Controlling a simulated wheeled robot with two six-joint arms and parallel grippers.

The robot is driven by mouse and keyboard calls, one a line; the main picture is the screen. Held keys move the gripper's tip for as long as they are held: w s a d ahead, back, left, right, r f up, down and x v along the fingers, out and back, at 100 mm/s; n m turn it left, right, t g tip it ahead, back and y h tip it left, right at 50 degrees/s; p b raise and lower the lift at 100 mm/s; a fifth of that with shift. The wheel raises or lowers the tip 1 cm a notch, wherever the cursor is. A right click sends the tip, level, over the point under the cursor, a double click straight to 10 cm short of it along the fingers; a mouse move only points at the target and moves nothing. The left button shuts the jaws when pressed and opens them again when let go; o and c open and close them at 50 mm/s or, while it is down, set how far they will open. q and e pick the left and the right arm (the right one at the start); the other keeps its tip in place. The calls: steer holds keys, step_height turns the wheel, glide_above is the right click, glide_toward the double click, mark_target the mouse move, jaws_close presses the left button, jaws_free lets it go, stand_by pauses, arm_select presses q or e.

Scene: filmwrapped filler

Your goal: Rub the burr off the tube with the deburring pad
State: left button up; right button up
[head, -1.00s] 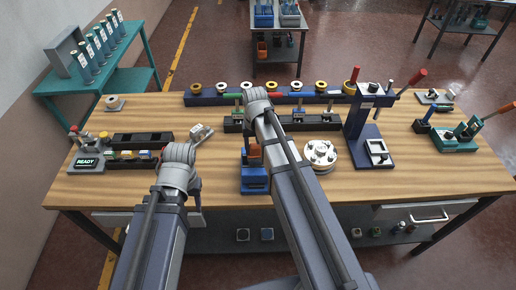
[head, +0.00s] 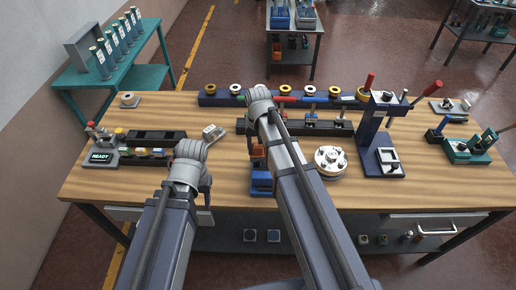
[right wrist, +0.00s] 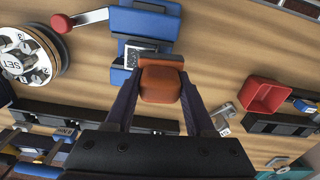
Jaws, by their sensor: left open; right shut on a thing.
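My right gripper (right wrist: 160,100) is shut on an orange-brown block (right wrist: 160,85), which looks like the deburring pad. The pad also shows beside my right arm in the head view (head: 257,151). In the right wrist view it is over or near a blue fixture (right wrist: 143,20) with a black-and-white plate; I cannot tell if they touch. The fixture's blue base shows in the head view (head: 262,182). I cannot make out the tube or its burr. My left gripper (head: 207,187) is open, mostly hidden behind its wrist, near the table's front edge.
A white dial (head: 330,161) and a dark blue press (head: 377,140) stand right of the fixture. A long rack (head: 220,100) runs along the back. A READY box (head: 101,157) is at left. A red bin (right wrist: 265,95) is near the fixture. The front-left wood is clear.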

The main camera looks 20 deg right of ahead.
steer(key=shift+r+p, duration=1.8)
steer(key=shift+r, duration=0.4)
step_height(320, 180, up, 3)
steer(key=p, duration=0.3)
steer(key=shift+f, duration=0.1)
steer(key=shift+f+b, duration=0.45)
steer(key=shift+b, duration=0.1)
steer(key=shift+f, duration=0.1)
